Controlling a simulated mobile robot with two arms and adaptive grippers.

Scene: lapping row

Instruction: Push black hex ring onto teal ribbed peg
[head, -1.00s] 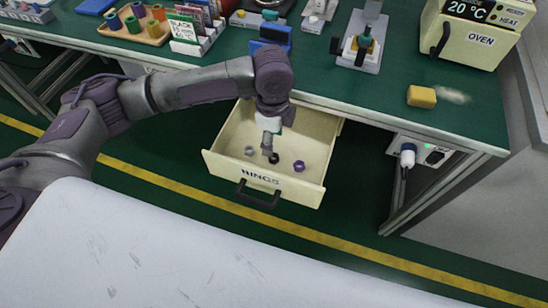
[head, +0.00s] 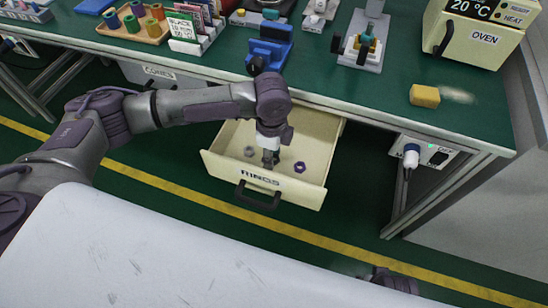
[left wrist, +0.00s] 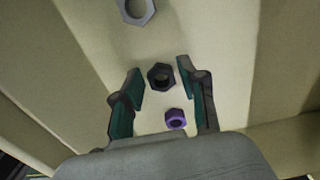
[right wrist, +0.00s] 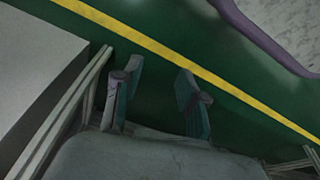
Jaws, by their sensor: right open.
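The black hex ring (left wrist: 160,76) lies flat on the drawer floor in the left wrist view. My left gripper (left wrist: 158,88) is open, with its fingers to either side of the ring and nothing held. In the head view my left gripper (head: 270,160) points down into the drawer and hides the black ring. A teal upright piece (head: 366,42), perhaps the ribbed peg, stands in a pale fixture on the bench; its ribs are too small to tell. My right gripper (right wrist: 155,95) is open and empty above the green floor.
The open drawer (head: 322,150) marked RINGS also holds a grey hex ring (head: 249,151) and a purple ring (head: 300,167). On the bench are a blue fixture (head: 270,45), a yellow sponge (head: 424,96), a spool tray (head: 103,30) and an oven (head: 470,35).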

